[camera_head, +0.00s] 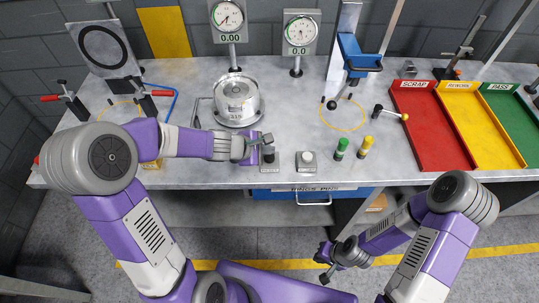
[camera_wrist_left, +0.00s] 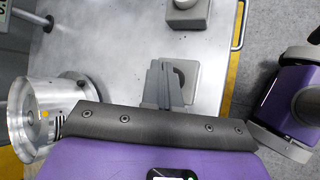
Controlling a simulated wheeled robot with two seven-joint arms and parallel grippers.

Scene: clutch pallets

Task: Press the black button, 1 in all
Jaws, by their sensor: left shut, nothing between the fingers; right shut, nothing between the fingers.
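The black button (camera_head: 268,155) sits on a small grey box near the front edge of the bench, left of a similar box with a pale button (camera_head: 307,157). My left gripper (camera_head: 262,141) is shut and empty, right at the black button and partly above it. In the left wrist view the shut fingers (camera_wrist_left: 163,85) cover part of the button's grey box (camera_wrist_left: 192,76); whether they touch the button I cannot tell. My right gripper (camera_head: 328,266) is shut and empty, low in front of the bench.
A metal cylinder (camera_head: 237,100) stands behind my left gripper. Green (camera_head: 341,148) and yellow-topped (camera_head: 365,147) plugs stand right of the buttons. Red (camera_head: 425,135), yellow (camera_head: 478,120) and green (camera_head: 515,110) trays lie at the right. Dial gauges (camera_head: 300,32) stand at the back.

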